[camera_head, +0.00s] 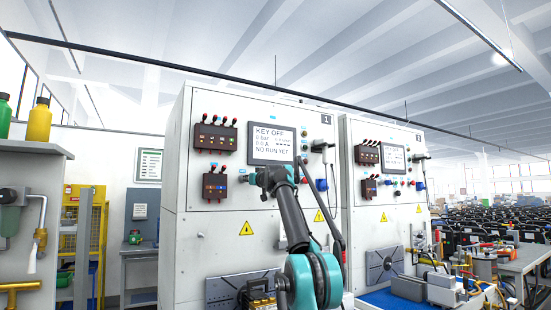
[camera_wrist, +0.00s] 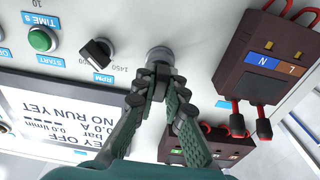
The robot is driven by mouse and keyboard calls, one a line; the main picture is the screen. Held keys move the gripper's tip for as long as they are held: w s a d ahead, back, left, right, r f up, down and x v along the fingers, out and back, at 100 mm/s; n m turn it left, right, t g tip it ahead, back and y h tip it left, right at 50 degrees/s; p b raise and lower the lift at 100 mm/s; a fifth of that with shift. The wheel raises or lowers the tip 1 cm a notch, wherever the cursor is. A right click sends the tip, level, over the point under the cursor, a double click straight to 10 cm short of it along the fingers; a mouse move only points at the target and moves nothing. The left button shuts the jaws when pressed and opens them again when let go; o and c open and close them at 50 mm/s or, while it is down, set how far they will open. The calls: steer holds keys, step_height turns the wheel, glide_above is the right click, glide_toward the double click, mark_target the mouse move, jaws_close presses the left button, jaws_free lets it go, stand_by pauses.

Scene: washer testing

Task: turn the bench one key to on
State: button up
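Bench one is the white cabinet (camera_head: 225,240) marked 1 in the head view. Its display (camera_head: 271,144) reads KEY OFF and NO RUN YET; it also shows upside down in the wrist view (camera_wrist: 55,115). My gripper (camera_head: 277,178) is at the panel just below the display. In the wrist view, my gripper's fingers (camera_wrist: 160,82) come together around the small dark grey key (camera_wrist: 158,89), in front of a round grey key switch (camera_wrist: 160,57). The fingertips hide most of the key, and its exact angle is hard to see.
In the wrist view, a black knob (camera_wrist: 96,51) marked RPM and a green button (camera_wrist: 41,39) sit beside the switch. A dark terminal box with red leads (camera_wrist: 262,55) is on the other side. A second bench (camera_head: 385,225) stands to the right.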

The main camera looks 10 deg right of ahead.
jaws_close()
steer(key=shift+m, duration=2)
